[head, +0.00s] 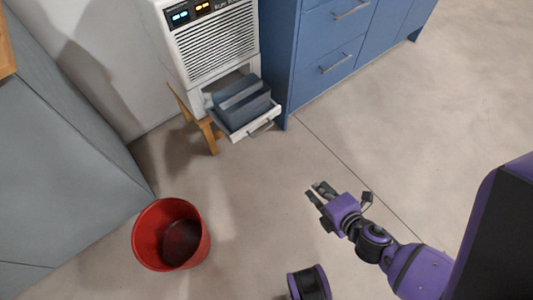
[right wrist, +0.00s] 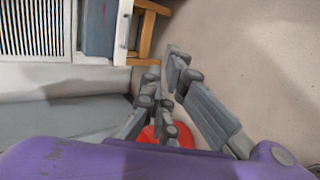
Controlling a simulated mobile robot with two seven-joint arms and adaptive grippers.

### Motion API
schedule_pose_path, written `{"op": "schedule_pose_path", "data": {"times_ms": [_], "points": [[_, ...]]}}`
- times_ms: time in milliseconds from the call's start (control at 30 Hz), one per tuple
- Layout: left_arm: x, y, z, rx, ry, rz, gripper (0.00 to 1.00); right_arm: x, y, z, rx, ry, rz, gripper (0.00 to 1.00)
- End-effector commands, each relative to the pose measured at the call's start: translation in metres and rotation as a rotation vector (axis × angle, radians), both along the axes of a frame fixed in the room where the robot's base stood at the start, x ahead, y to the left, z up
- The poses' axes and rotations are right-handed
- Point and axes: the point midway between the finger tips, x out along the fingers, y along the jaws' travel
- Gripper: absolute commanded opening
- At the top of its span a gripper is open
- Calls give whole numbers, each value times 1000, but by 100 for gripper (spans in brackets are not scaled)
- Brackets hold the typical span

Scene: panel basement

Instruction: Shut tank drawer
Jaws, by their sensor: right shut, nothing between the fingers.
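The white dehumidifier (head: 212,45) has a grille and a lit display, and stands on a wooden stool at the top of the head view. Its tank drawer (head: 262,122) is pulled out under the grille, with a handle on its white front and a grey tank (head: 240,100) in it. The tank (right wrist: 99,27) and white drawer front (right wrist: 123,28) also show at the top left of the right wrist view. My right gripper (head: 315,190) is shut and empty, below and right of the drawer, apart from it. My left gripper is not in view.
A red bucket (head: 203,236) stands on the floor at lower left. A blue cabinet (head: 310,60) with handled drawers is right of the dehumidifier. The wooden stool (head: 207,134) shows under it. A grey surface fills the left side. The floor between drawer and gripper is clear.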

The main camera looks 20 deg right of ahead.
Motion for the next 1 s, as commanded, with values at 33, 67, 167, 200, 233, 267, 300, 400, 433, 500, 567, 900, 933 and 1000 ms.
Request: {"op": "schedule_pose_path", "data": {"times_ms": [33,67,167,200,233,267,300,400,433,500,567,900,933,1000], "points": [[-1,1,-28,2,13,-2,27,19,-1,-26,-104,-38,93,0],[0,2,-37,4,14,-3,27,30,-1,-32,-168,-67,148,0],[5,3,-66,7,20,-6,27,67,0,-52,-403,-167,339,0],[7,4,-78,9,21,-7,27,80,1,-61,-503,-207,416,0],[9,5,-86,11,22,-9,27,90,2,-67,-579,-237,475,0],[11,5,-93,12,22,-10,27,99,3,-72,-655,-267,529,0],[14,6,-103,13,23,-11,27,110,5,-79,-754,-307,600,0],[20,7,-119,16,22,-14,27,132,8,-91,-973,-391,746,0],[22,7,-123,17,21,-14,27,137,8,-94,-1028,-411,781,0],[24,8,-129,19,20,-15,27,146,10,-97,-1128,-450,844,0],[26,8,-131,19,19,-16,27,151,10,-99,-1183,-470,877,0],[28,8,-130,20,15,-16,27,189,24,-108,-1225,-489,896,0],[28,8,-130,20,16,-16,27,194,26,-111,-1225,-489,896,0],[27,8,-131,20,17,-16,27,208,31,-117,-1224,-488,896,0]]}}
